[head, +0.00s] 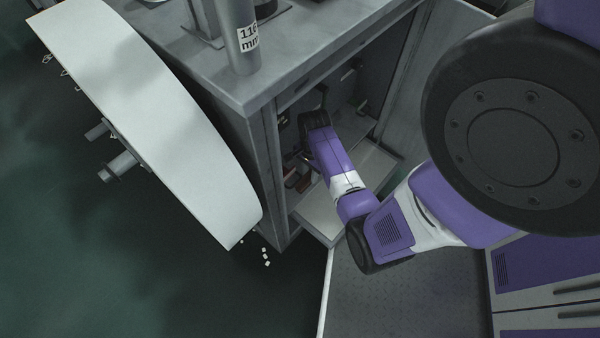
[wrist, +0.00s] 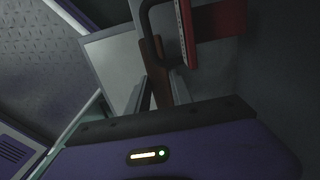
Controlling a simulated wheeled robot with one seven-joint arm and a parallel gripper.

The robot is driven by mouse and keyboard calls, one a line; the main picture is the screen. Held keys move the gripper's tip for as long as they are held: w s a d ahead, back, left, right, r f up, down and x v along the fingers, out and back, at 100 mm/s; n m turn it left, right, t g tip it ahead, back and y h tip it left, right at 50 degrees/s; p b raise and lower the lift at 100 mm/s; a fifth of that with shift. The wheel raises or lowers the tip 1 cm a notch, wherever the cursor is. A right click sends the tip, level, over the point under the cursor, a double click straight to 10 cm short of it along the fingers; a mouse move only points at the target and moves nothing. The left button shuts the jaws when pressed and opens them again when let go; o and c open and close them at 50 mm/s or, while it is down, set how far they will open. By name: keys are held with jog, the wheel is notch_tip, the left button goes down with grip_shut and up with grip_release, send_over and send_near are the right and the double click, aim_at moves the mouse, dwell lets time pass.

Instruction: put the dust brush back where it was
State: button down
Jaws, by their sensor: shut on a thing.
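My gripper (wrist: 162,88) is inside the open cabinet. In the wrist view its two fingers are shut on a long brown piece (wrist: 156,62), which looks like the handle of the dust brush. The brush's bristles cannot be made out. In the head view my arm reaches through the cabinet opening, and the fingertips are hard to tell in the shadow. Small brown and reddish shapes (head: 292,178) show beside the wrist there; I cannot tell which is the brush.
A red object (wrist: 219,19) and a dark bent bar lie close beyond the fingers. The cabinet (head: 254,150) has a pale shelf floor (head: 322,212), and its door (head: 420,80) stands open at the right. A large white curved panel (head: 150,120) is at the left.

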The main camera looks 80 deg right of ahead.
jog(key=w, duration=0.3)
jog(key=shift+w+d+b, duration=0.15)
jog(key=shift+d+b, duration=0.1)
jog(key=shift+b, duration=0.05)
jog(key=shift+f+b, duration=0.3)
jog(key=shift+f, duration=0.45)
jog(key=shift+f, duration=0.15)
jog(key=c, duration=1.1)
grip_release()
jog(key=shift+c, duration=0.2)
notch_tip(320, 180, up, 12)
jog(key=p, duration=0.3)
jog(key=shift+d+p, duration=0.15)
jog(key=shift+p, duration=0.25)
